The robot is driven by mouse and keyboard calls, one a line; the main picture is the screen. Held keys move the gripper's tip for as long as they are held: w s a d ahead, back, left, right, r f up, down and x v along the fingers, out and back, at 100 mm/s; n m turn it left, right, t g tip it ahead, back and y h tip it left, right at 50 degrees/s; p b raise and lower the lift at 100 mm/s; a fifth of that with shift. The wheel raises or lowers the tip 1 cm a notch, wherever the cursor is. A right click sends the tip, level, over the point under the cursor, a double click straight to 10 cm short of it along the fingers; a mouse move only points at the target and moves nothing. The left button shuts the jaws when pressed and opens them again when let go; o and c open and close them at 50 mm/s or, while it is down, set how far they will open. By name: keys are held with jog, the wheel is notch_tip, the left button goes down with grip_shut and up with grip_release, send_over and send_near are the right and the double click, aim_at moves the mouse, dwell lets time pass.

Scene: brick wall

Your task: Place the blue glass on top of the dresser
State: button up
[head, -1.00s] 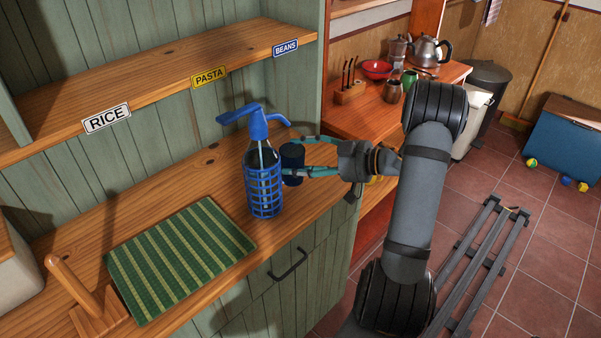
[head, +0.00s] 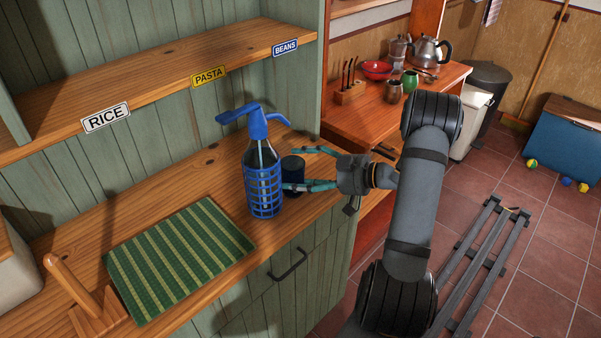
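The dark blue glass (head: 293,173) stands upright on the wooden dresser top (head: 190,180), just right of and partly behind a blue-caged bottle. My gripper (head: 290,168) reaches in from the right at the glass. One teal finger passes in front of the glass and the other passes behind it near the rim. The fingers look spread, with a gap showing between the far finger and the glass. The near finger hides part of the glass's lower side, so contact there is hard to judge.
The siphon-like bottle (head: 263,185) stands close to the near fingertip. A labelled shelf (head: 170,85) runs above the back. Bare wood lies behind the glass.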

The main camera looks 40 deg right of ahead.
jog(key=shift+o, duration=0.4)
jog(key=shift+r, duration=0.25)
jog(key=v, duration=1.2)
jog(key=shift+o, duration=1)
jog(key=shift+c, duration=0.6)
